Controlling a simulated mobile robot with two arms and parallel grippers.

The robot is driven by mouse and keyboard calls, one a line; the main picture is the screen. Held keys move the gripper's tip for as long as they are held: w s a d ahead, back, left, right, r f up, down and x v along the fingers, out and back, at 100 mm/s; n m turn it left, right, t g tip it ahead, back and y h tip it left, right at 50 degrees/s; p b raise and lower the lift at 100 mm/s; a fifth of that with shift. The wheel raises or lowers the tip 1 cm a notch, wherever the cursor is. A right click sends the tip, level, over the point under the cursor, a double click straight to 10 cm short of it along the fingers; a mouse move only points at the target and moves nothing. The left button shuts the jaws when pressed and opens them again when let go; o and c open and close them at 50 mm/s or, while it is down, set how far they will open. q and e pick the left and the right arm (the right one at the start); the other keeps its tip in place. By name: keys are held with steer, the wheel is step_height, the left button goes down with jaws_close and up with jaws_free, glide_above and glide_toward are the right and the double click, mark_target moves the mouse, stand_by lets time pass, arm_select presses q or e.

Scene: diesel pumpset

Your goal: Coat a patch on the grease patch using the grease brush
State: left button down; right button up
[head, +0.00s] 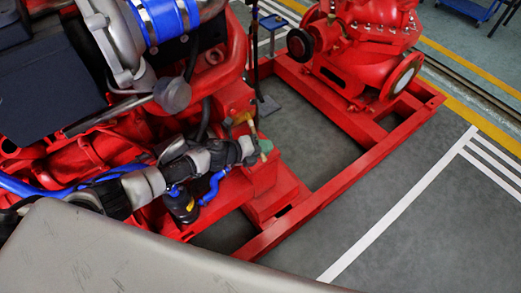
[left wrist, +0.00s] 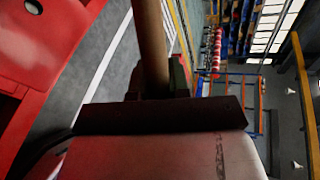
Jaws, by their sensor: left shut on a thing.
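My left gripper (head: 257,150) is at the end of the pale jointed arm, close above the red engine base. It is shut on the grease brush, whose tan handle (head: 250,126) rises out of the jaws. In the left wrist view the brown round handle (left wrist: 151,45) stands between the dark jaws. The brush's bristles are not clear in either view. My right gripper is not in view.
The red engine (head: 100,150) with a blue-banded pipe (head: 167,18) fills the left. A red pump (head: 355,45) stands at the back on the red base frame (head: 325,195). Blue hoses and a dark cylinder (head: 181,204) lie close under my arm. Grey floor at right is clear.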

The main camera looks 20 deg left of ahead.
arm_select(q)
steer(key=shift+s+a+p, duration=0.4)
steer(key=shift+s+p, duration=0.15)
steer(key=shift+s, duration=0.1)
steer(key=s+a, duration=0.2)
steer(key=s+a+p, duration=0.1)
steer(key=s, duration=0.1)
steer(key=shift+s+a, duration=0.25)
steer(key=shift+a, duration=0.1)
stand_by(1.0)
steer(key=s+d+p, duration=0.2)
steer(key=s+d, duration=0.1)
steer(key=d, duration=0.1)
steer(key=shift+s+d, duration=0.35)
steer(key=shift+d, duration=0.15)
stand_by(0.4)
